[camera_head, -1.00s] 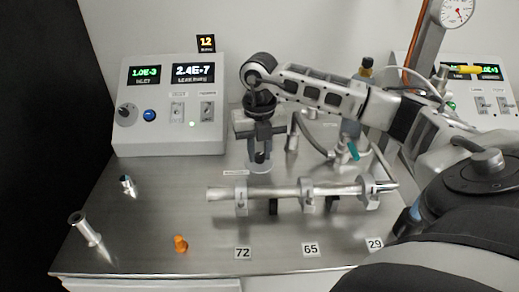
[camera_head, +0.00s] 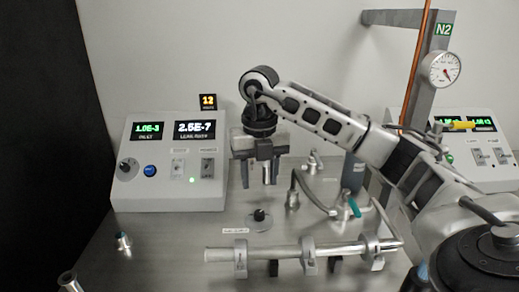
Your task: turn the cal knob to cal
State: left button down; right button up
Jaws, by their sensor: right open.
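A small black knob (camera_head: 259,214) stands on a grey round disc (camera_head: 261,225) on the metal bench, with a small label beside it too small to read. Another dark knob (camera_head: 128,168) is on the front of the left grey instrument box (camera_head: 150,198); its markings are unreadable too. I cannot tell from lettering which one is the cal knob. My right gripper (camera_head: 258,182) points down above the disc knob, clear of it, with its fingers apart and nothing between them. My left gripper is not in view.
A horizontal metal pipe (camera_head: 285,251) on clamps lies in front of the disc. Hoses and a teal-handled valve (camera_head: 353,208) stand to the right. A post with a dial gauge (camera_head: 443,70) rises behind. A small fitting (camera_head: 123,241) is at left.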

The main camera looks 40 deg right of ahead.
notch_tip(320, 180, up, 7)
jog(key=p, duration=0.2)
dwell(0.6)
